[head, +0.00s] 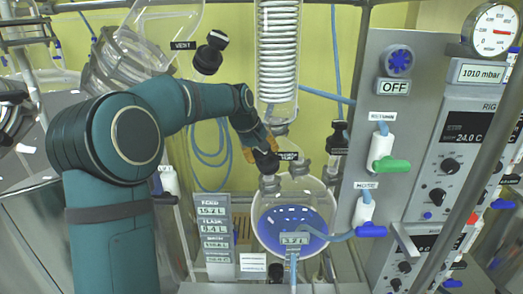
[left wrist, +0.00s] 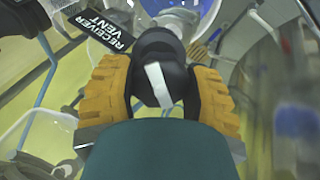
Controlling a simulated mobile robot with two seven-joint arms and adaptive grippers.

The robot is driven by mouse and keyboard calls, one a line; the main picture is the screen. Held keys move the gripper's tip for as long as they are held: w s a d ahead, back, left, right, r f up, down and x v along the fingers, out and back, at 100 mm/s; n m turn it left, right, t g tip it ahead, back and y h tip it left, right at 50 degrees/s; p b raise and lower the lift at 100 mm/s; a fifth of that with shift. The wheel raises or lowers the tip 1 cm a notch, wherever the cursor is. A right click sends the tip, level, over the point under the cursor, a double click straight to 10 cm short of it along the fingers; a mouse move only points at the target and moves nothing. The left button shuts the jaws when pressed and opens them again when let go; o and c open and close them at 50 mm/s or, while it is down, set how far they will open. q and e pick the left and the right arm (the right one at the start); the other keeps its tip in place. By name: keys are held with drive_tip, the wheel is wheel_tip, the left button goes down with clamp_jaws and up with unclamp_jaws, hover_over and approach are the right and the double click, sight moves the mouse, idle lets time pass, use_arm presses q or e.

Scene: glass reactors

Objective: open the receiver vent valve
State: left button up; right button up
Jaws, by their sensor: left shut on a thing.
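The receiver vent valve has a black knob (left wrist: 160,52) with a white stripe. In the left wrist view the knob sits between the orange fingers of my left gripper (left wrist: 165,92), which is shut on it. The black label "RECEIVER VENT" (left wrist: 104,31) is beside the knob. In the head view my left gripper (head: 261,148) is above the receiver flask (head: 262,233), a round glass vessel with blue liquid. The gripper hides most of the valve there; a small label (head: 288,156) shows to its right. My right gripper is not in view.
A glass coil condenser (head: 278,50) stands just above the gripper. Another black vent valve (head: 209,53) is at upper left. A panel with a green-handled valve (head: 391,164) and a blue-handled valve (head: 371,230) stands to the right. Blue hoses hang behind.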

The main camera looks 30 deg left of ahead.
use_arm(q)
drive_tip(key=shift+n, duration=1.3)
drive_tip(key=o, duration=1.2)
drive_tip(key=v, duration=1.2)
drive_tip(key=shift+s+a, duration=0.15)
drive_tip(key=shift+a, duration=0.05)
drive_tip(key=shift+f, duration=0.1)
